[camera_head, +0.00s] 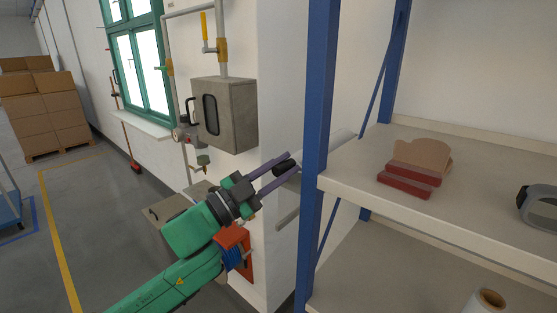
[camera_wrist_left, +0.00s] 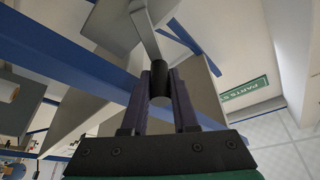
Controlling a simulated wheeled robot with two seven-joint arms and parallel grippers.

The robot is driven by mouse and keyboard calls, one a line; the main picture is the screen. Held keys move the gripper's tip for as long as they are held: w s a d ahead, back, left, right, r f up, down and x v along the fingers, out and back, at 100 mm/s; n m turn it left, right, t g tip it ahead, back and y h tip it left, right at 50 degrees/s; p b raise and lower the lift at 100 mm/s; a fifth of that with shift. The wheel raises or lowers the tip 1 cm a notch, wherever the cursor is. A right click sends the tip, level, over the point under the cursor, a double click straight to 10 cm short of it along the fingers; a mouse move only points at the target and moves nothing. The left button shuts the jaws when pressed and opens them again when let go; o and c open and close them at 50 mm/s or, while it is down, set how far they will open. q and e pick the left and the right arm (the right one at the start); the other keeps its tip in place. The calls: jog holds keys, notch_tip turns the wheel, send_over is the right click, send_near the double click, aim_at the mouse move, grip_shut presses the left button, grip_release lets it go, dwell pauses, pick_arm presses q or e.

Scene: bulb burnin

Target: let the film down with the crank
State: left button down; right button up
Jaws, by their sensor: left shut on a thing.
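My left gripper (camera_head: 287,165) is shut on the black crank grip (camera_head: 283,167), beside the blue rack post. In the left wrist view the black grip (camera_wrist_left: 159,84) sits between my two purple fingers, and the grey crank arm (camera_wrist_left: 146,32) runs up from it. A pale roll or tube (camera_head: 328,148) shows behind the post in the head view. I cannot tell whether it carries the film; no hanging film can be made out clearly. My right gripper is not in view.
The blue rack post (camera_head: 319,90) stands close to my left gripper. The shelf (camera_head: 470,205) holds dark red blocks (camera_head: 408,180) and a grey-strapped item (camera_head: 537,207). A grey wall box (camera_head: 224,114) and pipes are behind my arm.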

pick_arm(q)
jog(key=shift+s+d+f+m+g, duration=0.1)
jog(key=shift+d+m+g, duration=0.1)
jog(key=shift+m, duration=0.25)
jog(key=shift+s+d+f+m+g, duration=0.1)
jog(key=shift+m+g, duration=0.1)
jog(key=shift+m, duration=0.25)
jog(key=c, duration=0.7)
grip_release()
jog(key=shift+a, duration=0.1)
